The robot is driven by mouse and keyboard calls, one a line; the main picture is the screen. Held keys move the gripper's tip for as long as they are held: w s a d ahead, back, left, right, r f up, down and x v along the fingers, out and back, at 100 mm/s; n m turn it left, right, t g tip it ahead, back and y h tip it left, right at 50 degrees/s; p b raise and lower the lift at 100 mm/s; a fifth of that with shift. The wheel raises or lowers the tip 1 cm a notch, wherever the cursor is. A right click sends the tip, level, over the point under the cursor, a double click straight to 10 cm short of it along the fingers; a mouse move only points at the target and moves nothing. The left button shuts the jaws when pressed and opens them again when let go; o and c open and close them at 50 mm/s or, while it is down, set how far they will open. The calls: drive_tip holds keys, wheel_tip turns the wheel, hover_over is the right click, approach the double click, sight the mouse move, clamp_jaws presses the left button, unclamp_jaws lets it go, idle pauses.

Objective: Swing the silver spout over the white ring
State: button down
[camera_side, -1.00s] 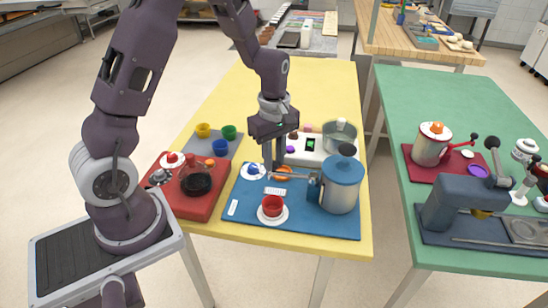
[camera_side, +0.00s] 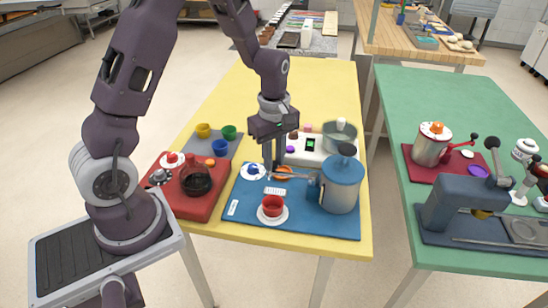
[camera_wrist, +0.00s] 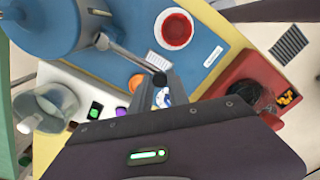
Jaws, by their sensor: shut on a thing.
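The silver spout (camera_side: 305,177) reaches left from the blue-lidded silver urn (camera_side: 341,190) on the blue mat. In the wrist view the spout (camera_wrist: 128,56) ends in a dark tip between my fingers. My gripper (camera_side: 271,171) is shut on this outer end and points down; it also shows in the wrist view (camera_wrist: 160,84). A white round piece with a blue centre (camera_side: 252,172) is just left of my fingers. I cannot tell which white round is the ring.
An orange round piece (camera_side: 284,172) lies just behind the spout. A white ribbed tile (camera_side: 275,191) lies in front. A glass pot (camera_side: 339,138) stands on a white appliance behind. A red block (camera_side: 193,208) with a dark bowl stands left. The mat's (camera_side: 314,229) front right is clear.

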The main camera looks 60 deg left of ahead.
drive_tip(key=shift+d, duration=0.1)
idle(0.3)
drive_tip(key=s+d+n, duration=0.1)
drive_tip(key=n, duration=0.1)
drive_tip(key=s+d+n, duration=0.1)
drive_tip(key=shift+d+n, duration=0.35)
drive_tip(key=shift+n, duration=0.05)
drive_tip(key=shift+s+d+n, duration=0.2)
drive_tip(key=shift+d+n, duration=0.6)
drive_tip(key=shift+n, duration=0.2)
drive_tip(key=shift+s+d+n, duration=0.2)
drive_tip(key=shift+d+n, duration=0.55)
drive_tip(key=shift+n, duration=0.25)
drive_tip(key=shift+d, duration=0.1)
drive_tip(key=c, duration=1.3)
unclamp_jaws()
drive_tip(key=shift+o, duration=0.2)
wheel_tip(320, 180, up, 7)
